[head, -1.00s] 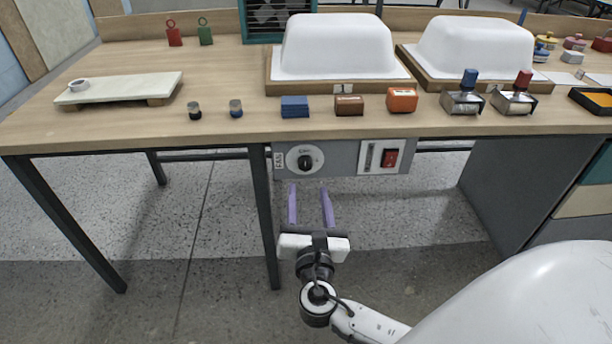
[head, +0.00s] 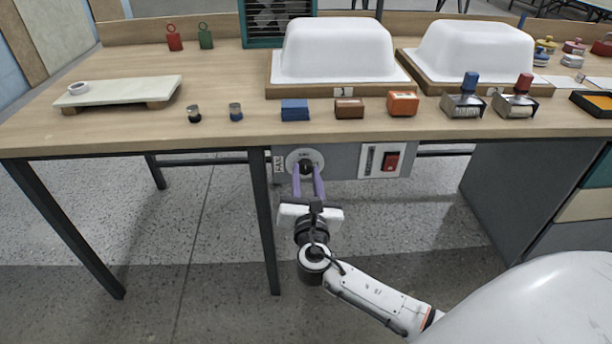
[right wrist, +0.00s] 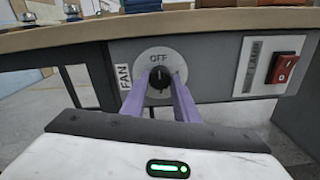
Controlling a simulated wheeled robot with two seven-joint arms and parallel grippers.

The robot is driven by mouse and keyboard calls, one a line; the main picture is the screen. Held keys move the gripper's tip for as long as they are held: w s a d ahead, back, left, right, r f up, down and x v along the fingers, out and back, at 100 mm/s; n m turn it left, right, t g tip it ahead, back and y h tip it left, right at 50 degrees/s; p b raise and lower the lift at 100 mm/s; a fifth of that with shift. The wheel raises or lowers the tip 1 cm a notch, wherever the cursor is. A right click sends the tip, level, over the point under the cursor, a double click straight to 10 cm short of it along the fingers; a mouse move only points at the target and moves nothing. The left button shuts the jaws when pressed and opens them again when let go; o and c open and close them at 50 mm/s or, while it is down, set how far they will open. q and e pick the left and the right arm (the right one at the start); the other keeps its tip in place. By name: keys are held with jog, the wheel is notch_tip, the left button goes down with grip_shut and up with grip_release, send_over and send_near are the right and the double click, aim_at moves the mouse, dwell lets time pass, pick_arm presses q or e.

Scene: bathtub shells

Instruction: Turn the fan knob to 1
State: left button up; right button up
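The fan knob (right wrist: 160,80) is black on a round pale dial, on the grey panel under the table's front edge. In the right wrist view "OFF" is printed above it and a "FAN" label (right wrist: 123,76) stands to its left. The knob's grip looks upright, towards OFF. In the right wrist view the fingers (right wrist: 160,88) flank the knob and partly cover the lower dial. My left gripper is not in view.
A red lamp switch (right wrist: 283,67) sits to the right on the same panel. A dark table leg (head: 264,220) stands just left of my right gripper. The tabletop (head: 180,130) overhangs the panel. Blocks, stamps and white covered trays stand on top.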

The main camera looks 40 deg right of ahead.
jog(key=c, duration=0.3)
